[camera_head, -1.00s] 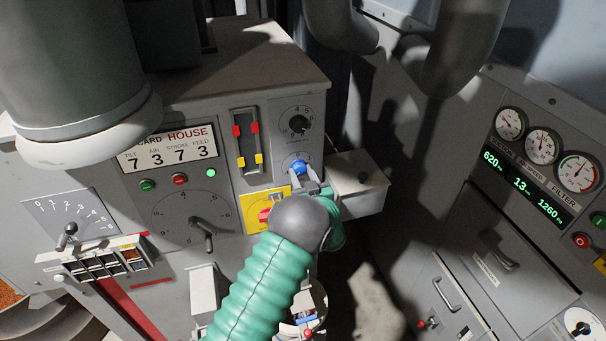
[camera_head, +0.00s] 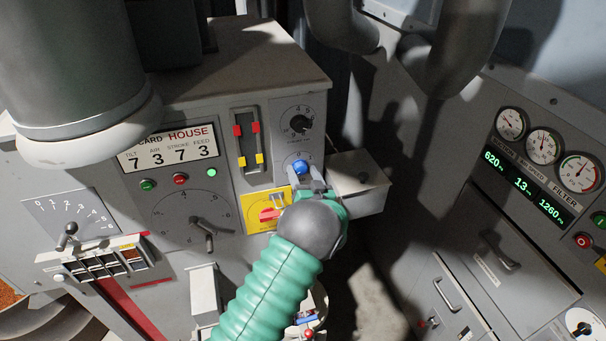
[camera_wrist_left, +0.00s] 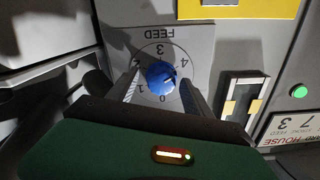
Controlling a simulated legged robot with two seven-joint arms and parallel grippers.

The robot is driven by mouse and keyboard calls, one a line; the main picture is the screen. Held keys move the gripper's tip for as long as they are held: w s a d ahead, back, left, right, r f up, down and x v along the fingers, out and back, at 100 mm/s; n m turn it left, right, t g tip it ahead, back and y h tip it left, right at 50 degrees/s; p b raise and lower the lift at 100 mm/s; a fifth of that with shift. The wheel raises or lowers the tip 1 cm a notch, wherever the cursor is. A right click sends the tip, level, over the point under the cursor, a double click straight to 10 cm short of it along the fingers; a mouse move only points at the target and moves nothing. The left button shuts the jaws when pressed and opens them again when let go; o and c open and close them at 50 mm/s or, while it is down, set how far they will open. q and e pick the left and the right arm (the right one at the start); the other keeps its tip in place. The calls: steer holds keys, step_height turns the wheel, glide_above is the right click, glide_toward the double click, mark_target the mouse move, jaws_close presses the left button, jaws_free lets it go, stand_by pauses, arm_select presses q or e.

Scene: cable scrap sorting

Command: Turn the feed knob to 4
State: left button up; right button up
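The blue feed knob (camera_head: 300,167) sits on the grey machine front, below a black knob. In the left wrist view the feed knob (camera_wrist_left: 161,76) is at the centre of an upside-down dial marked FEED, with 0, 1, 3 and 4 readable. A dark mark shows on its right side, but its exact setting is unclear. My left gripper (camera_head: 311,180) is at the knob; in the wrist view its fingers stand on either side with narrow gaps. The display plate (camera_head: 168,147) reads 3 under FEED. My right gripper is not in view.
A grey box (camera_head: 355,184) juts out right of the knob. A yellow plate with a red switch (camera_head: 269,213) is below left of it. The two-slot slider panel (camera_head: 248,145) is to the left. A gauge panel (camera_head: 540,160) stands at the right.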

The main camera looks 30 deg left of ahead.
arm_select(q)
steer(key=b+v, duration=0.4)
steer(key=v, duration=1.3)
steer(key=shift+w+f, duration=0.1)
steer(key=shift+f, duration=0.05)
steer(key=s+d+f+m+g+h, duration=0.1)
steer(key=d+f+m+h, duration=0.15)
steer(key=d+h, duration=0.3)
steer(key=s+d+f+m+g+h, duration=0.1)
steer(key=s+d+f+m+h, duration=0.1)
steer(key=d+f+h, duration=0.35)
steer(key=s+a+f+m+g+h, duration=0.1)
steer(key=s+g, duration=0.2)
steer(key=s, duration=0.6)
steer(key=s+a+f+m+g+h, duration=0.1)
steer(key=s+g, duration=0.3)
steer(key=s, duration=0.5)
steer(key=shift+s+a+f+h, duration=0.2)
steer(key=shift+s+h, duration=0.05)
steer(key=shift+h, duration=0.05)
